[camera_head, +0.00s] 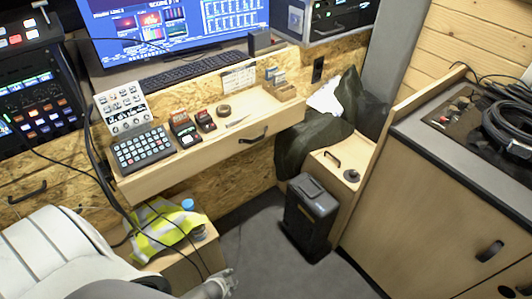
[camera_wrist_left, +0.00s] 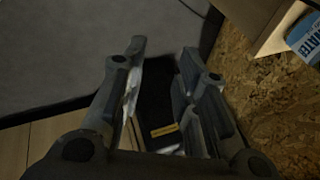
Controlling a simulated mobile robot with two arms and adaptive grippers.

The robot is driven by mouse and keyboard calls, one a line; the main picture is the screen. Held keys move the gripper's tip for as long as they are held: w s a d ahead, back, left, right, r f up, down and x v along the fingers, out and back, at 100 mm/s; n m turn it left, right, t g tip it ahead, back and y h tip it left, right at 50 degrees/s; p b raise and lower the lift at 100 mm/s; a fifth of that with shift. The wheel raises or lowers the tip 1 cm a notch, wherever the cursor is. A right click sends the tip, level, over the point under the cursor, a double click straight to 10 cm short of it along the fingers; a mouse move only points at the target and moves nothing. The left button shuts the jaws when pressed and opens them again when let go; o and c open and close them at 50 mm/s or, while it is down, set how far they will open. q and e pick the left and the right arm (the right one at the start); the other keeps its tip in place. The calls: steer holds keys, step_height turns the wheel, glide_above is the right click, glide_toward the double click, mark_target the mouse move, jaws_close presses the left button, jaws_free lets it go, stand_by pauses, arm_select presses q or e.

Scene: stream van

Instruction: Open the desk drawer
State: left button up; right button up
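The desk drawer (camera_head: 210,151) is a long light-wood front under the desk's edge, with a dark bar handle (camera_head: 253,136) right of its middle. I see no gap around the front, and it looks closed. My left gripper (camera_head: 222,284) is low at the bottom of the head view, below the drawer and well apart from the handle. In the left wrist view my left gripper (camera_wrist_left: 160,75) has its fingers spread with nothing held. The drawer does not show in that view. My right gripper is not in view.
The desk top (camera_head: 250,105) bears a button pad (camera_head: 143,149) and small items. Below is a wooden box (camera_head: 208,248) with a yellow vest (camera_head: 165,228) and bottle (camera_head: 187,204). A black bin (camera_head: 311,215) stands right. Floor (camera_head: 255,240) between is clear; cables hang at left.

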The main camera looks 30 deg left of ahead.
arm_select(q)
steer(key=w+a+r+m+t+y+b, duration=0.3)
steer(key=w+b, duration=0.4)
steer(key=w, duration=0.7)
steer(key=m+t+y+b, duration=0.2)
steer(key=m+t+b, duration=0.3)
steer(key=t+b, duration=0.6)
glide_toward(257, 143)
steer(key=s+d+r+g+b, duration=0.1)
steer(key=s+d+r, duration=0.2)
steer(key=s+r, duration=0.2)
steer(key=shift+r+x, duration=0.15)
steer(key=shift+x, duration=2.5)
steer(key=shift+r+x, duration=0.15)
steer(key=shift+x, duration=2.55)
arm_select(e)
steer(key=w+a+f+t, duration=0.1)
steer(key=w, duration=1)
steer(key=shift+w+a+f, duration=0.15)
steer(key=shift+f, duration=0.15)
arm_select(q)
steer(key=shift+d, duration=0.15)
steer(key=shift+c, duration=0.3)
jaws_close()
